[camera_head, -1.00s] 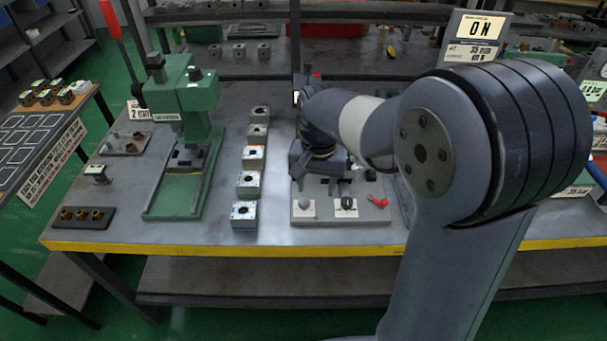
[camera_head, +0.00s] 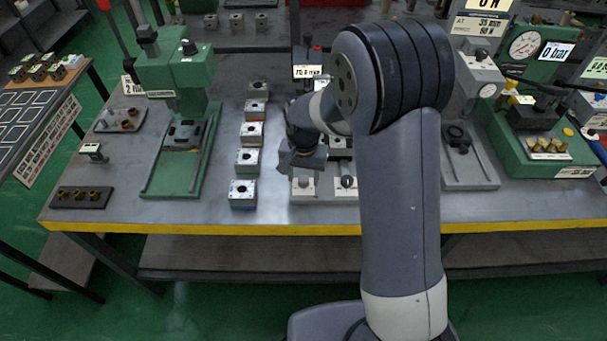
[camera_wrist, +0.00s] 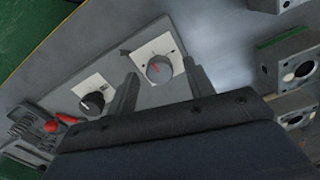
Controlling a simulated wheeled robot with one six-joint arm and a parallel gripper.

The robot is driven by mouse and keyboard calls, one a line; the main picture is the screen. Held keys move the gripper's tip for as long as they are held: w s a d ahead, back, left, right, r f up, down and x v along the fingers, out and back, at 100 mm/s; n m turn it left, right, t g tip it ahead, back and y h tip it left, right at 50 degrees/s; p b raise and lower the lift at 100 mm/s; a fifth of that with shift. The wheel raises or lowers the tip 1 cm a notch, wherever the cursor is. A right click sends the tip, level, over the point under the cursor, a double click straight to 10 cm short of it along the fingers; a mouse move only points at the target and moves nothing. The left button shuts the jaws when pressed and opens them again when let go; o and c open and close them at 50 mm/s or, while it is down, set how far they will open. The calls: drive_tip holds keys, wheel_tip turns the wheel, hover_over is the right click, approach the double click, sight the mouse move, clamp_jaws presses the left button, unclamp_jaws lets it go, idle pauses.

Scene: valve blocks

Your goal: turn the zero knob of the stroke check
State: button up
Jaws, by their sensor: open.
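The grey panel (camera_head: 325,196) on the bench carries two knobs on white plates. One is a grey knob with a red mark (camera_wrist: 159,68), also in the head view (camera_head: 303,184). The other is a black knob (camera_wrist: 93,103), also in the head view (camera_head: 348,182). I cannot read a label that says which is the zero knob. My gripper (camera_wrist: 160,71) is open and points down at the panel. In the wrist view the grey knob shows between its two fingertips; I cannot tell whether they touch it. In the head view my gripper (camera_head: 301,163) is just behind that knob.
A red lever (camera_wrist: 62,122) sits beside the black knob. A column of valve blocks (camera_head: 243,192) stands left of the panel. Farther left is a green press (camera_head: 180,75). A grey stand (camera_head: 470,170) is to the right. The yellow bench edge (camera_head: 200,229) is in front.

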drive_tip(key=shift+f, duration=0.2)
drive_tip(key=c, duration=1)
drive_tip(key=shift+o, duration=0.2)
drive_tip(key=shift+n+b, duration=0.65)
drive_tip(key=shift+n, duration=2.25)
